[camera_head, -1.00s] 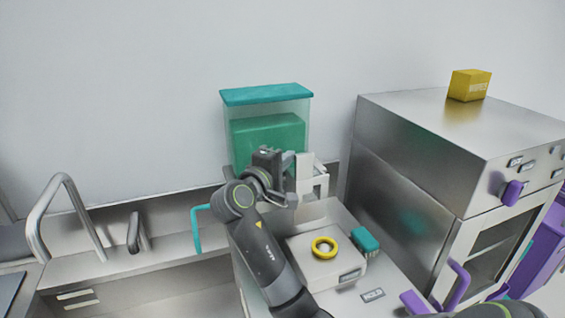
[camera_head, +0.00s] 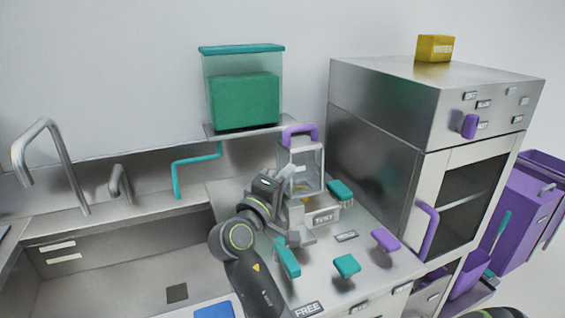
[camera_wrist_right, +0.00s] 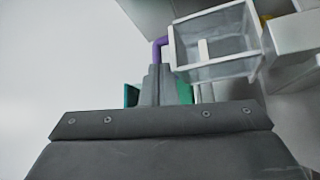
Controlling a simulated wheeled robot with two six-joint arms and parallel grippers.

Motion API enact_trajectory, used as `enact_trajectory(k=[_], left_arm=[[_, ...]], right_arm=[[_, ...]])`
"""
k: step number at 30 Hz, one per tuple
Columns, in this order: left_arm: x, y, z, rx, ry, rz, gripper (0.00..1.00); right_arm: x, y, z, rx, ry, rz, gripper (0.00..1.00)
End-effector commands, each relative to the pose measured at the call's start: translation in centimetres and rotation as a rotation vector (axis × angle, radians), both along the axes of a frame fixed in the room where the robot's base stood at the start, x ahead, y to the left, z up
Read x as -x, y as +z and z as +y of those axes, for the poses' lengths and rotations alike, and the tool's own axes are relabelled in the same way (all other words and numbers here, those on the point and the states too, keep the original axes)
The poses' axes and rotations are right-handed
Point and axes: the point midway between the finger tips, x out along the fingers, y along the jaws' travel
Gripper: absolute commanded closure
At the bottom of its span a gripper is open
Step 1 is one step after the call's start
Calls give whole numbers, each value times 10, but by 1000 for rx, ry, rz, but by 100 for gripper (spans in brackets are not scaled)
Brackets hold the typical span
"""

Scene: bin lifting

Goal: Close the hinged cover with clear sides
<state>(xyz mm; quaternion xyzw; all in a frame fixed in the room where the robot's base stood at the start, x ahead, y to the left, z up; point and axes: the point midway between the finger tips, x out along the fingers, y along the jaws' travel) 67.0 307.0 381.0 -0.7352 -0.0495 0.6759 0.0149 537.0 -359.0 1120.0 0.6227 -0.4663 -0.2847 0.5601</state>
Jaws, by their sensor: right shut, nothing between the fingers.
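The hinged cover (camera_head: 315,160) has clear sides, a pale frame and a purple handle (camera_head: 300,130) on top. It stands above the pale base (camera_head: 325,214), which bears a dark label; I cannot tell whether it sits flush. A yellow ring shows low at the cover. My right gripper (camera_head: 268,184) is left of the cover in the head view, shut and empty. In the right wrist view, the gripper's fingers (camera_wrist_right: 165,82) are beside the cover frame (camera_wrist_right: 215,45), with the purple handle (camera_wrist_right: 158,48) beyond them. Contact is unclear. My left gripper is out of view.
A steel oven (camera_head: 375,150) stands close on the right, with a yellow box (camera_head: 435,48) on top. A green bin (camera_head: 243,100) is behind. A teal brush (camera_head: 340,190) lies beside the base, with teal and purple pieces in front. A sink is at left.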

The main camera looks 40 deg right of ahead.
Motion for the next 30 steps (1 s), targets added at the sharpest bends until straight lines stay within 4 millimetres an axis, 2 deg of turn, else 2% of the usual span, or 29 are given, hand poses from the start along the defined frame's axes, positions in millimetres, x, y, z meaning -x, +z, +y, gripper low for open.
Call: enact_trajectory(k=[1, 3, 8, 12, 20, 30], left_arm=[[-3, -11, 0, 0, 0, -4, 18], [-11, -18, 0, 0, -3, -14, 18], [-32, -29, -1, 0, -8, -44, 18], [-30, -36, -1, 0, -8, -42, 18], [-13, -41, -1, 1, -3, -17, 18], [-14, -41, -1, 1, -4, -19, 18]], right_arm=[[6, -16, 1, -2, 0, 2, 100], [11, -26, 3, -2, -1, 2, 100], [19, -45, 4, 0, 0, 2, 100], [21, -56, 5, 1, -1, 2, 100], [23, -63, 5, 0, -1, 0, 100], [23, -63, 5, 0, 0, 1, 100]])
